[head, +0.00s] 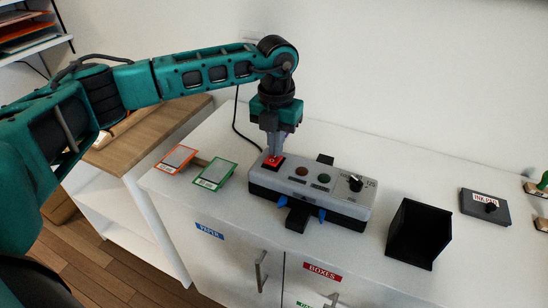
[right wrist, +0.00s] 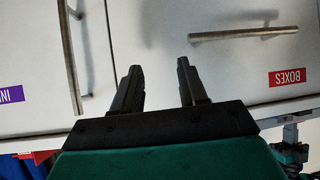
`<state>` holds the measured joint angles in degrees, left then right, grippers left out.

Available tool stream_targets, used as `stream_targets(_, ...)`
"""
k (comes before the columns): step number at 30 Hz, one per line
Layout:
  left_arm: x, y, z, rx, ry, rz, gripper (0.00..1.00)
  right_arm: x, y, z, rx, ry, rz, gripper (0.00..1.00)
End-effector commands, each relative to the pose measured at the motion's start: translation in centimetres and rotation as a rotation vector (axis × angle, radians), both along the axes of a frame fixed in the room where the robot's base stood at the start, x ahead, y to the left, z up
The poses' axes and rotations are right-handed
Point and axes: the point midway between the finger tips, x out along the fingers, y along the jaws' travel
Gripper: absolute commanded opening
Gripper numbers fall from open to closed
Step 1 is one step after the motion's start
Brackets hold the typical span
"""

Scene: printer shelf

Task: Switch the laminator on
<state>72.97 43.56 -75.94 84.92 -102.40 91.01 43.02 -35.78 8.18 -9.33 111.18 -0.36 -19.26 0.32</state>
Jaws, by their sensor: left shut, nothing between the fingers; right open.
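The laminator (head: 312,189) is a grey and black box on the white cabinet top in the head view. It has a red rocker switch (head: 272,162) at its left end, a dark red and a dark green round lamp in the middle, and a black knob (head: 355,183) at its right. My left gripper (head: 274,153) points straight down with shut, empty fingers; the tips are at the red switch and appear to touch it. They hide part of the switch. My right gripper (right wrist: 155,80) is open and empty in the right wrist view, in front of the cabinet doors.
An orange-edged card (head: 176,159) and a green-edged card (head: 214,174) lie left of the laminator. An open black bin (head: 418,234) and a dark ink pad (head: 485,206) stand to the right. Door handles (right wrist: 70,55) stick out near my right gripper.

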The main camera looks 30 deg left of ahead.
Motion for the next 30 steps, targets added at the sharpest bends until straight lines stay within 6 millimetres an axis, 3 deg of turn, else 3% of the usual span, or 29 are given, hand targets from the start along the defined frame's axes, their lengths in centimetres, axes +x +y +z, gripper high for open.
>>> stream_targets(17, 0.0, 0.0, -0.7, 0.000, 0.002, 0.000, 0.00, 0.0, 0.0, -0.4, 0.000, 0.000, 0.000, 0.43)
stream_targets(30, 0.0, 0.0, 2.5, 0.000, 0.000, 0.000, 0.00, 0.0, 0.0, 2.0, 0.000, 0.000, 0.000, 0.43)
